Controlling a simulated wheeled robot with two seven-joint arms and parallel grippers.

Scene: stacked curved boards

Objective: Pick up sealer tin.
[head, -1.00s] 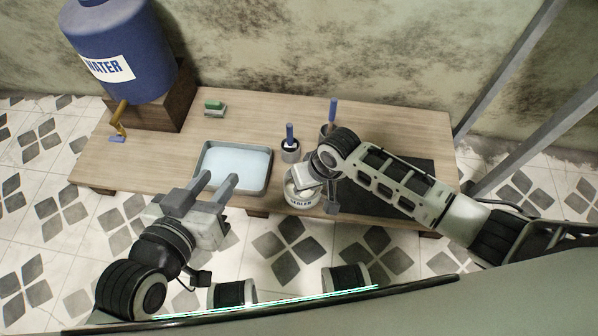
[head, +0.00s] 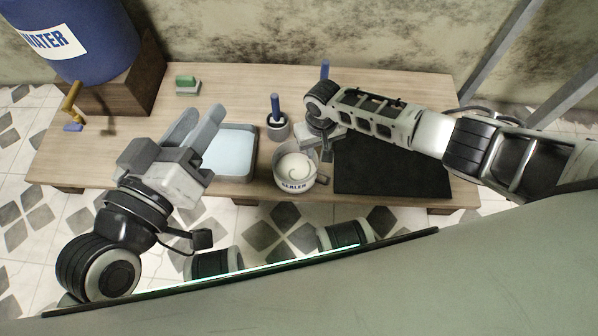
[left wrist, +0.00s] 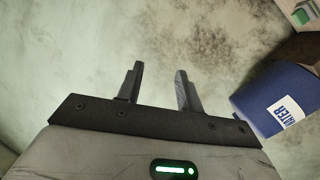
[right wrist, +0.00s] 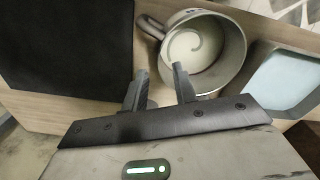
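The sealer tin (head: 294,186) is a white-grey pot labelled SEALER, standing upright near the front edge of the table, with a pale swirl inside. In the right wrist view the tin (right wrist: 232,57) lies beyond the fingers and to the right, its curved handle (right wrist: 152,27) at its upper left. My right gripper (head: 326,153) is just right of the tin. In the right wrist view my right gripper (right wrist: 159,72) is open with nothing between its fingers; the right finger overlaps the tin, and I cannot tell whether they touch. My left gripper (head: 192,125) is open and empty over the tray's left side.
A tray of pale liquid (head: 230,150) is left of the tin. A small pot with a blue-handled tool (head: 277,127) stands behind it. A black mat (head: 392,170) lies right. A green-topped block (head: 187,85) and a blue water barrel (head: 75,40) are at back left.

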